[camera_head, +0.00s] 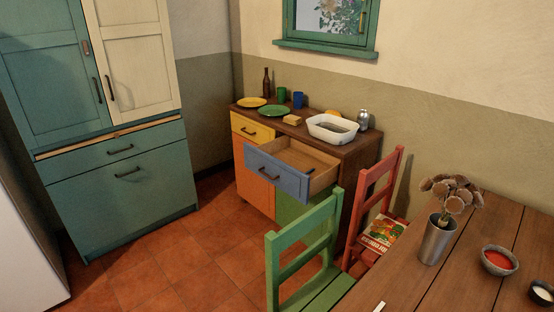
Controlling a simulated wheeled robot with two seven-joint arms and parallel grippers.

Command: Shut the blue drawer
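The blue drawer (276,175) is pulled well out of the wooden sideboard (358,154). An orange door (259,187) is below, and a green door (291,212) is partly hidden by the green chair. Neither of my grippers shows in the head view.
A green chair (308,254) and a red chair (374,208) stand in front of the sideboard's right part. A wooden table (455,272) with a vase (437,240) fills the lower right. The tiled floor (190,255) left of the chairs is clear. A teal cupboard (130,190) stands at left.

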